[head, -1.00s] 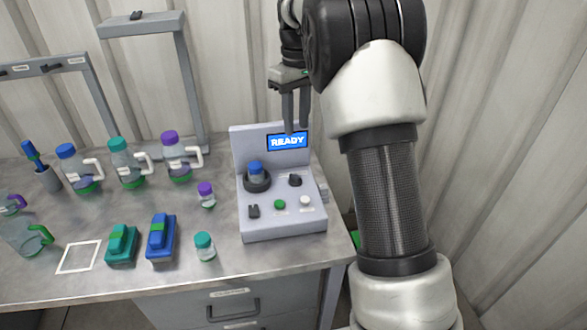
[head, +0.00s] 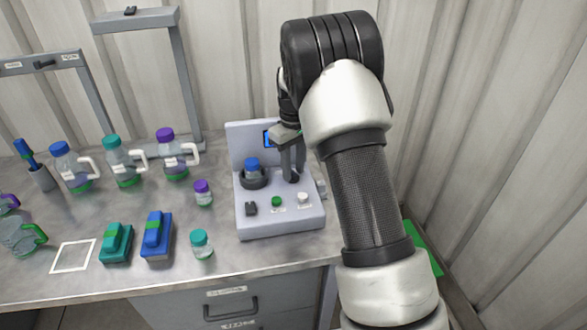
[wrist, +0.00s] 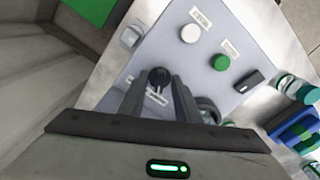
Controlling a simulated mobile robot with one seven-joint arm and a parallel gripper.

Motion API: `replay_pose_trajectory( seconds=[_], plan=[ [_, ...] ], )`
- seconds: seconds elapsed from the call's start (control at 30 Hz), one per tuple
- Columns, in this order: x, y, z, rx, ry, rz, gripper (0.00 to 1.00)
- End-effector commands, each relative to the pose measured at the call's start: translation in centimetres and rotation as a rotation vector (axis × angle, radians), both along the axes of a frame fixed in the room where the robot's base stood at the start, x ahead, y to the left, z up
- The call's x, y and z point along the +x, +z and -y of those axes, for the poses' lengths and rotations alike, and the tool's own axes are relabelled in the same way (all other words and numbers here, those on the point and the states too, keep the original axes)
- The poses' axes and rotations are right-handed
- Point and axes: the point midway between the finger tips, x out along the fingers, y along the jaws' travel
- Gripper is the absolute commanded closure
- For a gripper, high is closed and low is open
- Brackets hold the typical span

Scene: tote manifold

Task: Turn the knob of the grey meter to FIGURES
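My gripper (head: 291,172) points down over the right half of the meter and hides most of the knob in the head view. In the wrist view my gripper (wrist: 157,88) has its fingers apart, with gaps beside the knob. The small labels near the knob are partly covered and unreadable.
A blue-capped vial (head: 252,164) sits in the meter's round holder, left of my gripper. A green button (head: 276,201), a white button (head: 303,197) and a black switch (head: 251,209) are in front. Several bottles and vials stand left. A corrugated wall is behind.

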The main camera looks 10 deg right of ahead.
Motion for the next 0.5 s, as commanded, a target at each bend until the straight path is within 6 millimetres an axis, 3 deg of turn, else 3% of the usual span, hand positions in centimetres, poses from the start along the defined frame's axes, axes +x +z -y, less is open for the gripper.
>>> replay_pose_trajectory(
  seconds=[0.27,0.43,0.5],
  plan=[
    [-0.01,-0.18,0.0,0.0,0.0,0.0,0.7],
    [-0.03,-0.17,-0.01,0.0,0.0,-0.001,0.97],
    [-0.02,-0.16,0.0,0.0,0.0,-0.001,1.0]
  ],
)
